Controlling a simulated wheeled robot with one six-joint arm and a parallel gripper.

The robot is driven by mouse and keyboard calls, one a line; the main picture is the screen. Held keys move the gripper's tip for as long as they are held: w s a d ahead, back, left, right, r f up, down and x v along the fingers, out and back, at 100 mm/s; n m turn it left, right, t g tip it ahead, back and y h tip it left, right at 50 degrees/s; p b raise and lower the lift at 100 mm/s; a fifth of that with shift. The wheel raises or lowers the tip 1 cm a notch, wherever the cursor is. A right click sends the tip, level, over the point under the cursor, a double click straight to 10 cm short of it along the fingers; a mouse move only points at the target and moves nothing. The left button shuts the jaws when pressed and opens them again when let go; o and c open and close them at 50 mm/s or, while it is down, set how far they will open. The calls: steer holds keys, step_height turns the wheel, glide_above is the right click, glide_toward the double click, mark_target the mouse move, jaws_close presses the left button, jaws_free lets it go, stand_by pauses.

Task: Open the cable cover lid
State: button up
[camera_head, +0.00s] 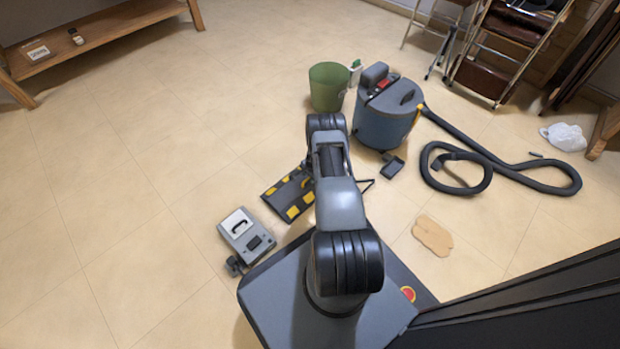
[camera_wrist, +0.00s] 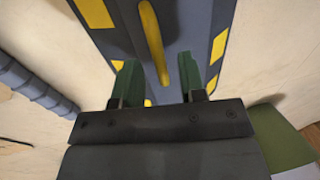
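The cable cover lid (camera_head: 287,197) is a dark grey panel with yellow stripes, lying on the floor left of my arm. My arm hides its right part. In the wrist view the lid (camera_wrist: 203,30) fills the upper middle, with a raised yellow handle bar (camera_wrist: 155,45) on it. My gripper (camera_wrist: 153,62) is open, its two green fingers apart. The lower end of the handle shows between the fingers, with a gap on each side. I cannot tell how far the fingertips are above the lid. The head view does not show the fingers clearly.
A grey device (camera_head: 245,236) lies left of my base. A green bin (camera_head: 328,88) and a blue-grey vacuum (camera_head: 386,115) stand beyond the lid; its hose (camera_head: 500,165) curls right. A tan patch (camera_head: 432,236) lies on the floor. The left floor is clear.

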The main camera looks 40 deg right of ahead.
steer(key=shift+f, duration=0.1)
jaws_close()
stand_by(0.4)
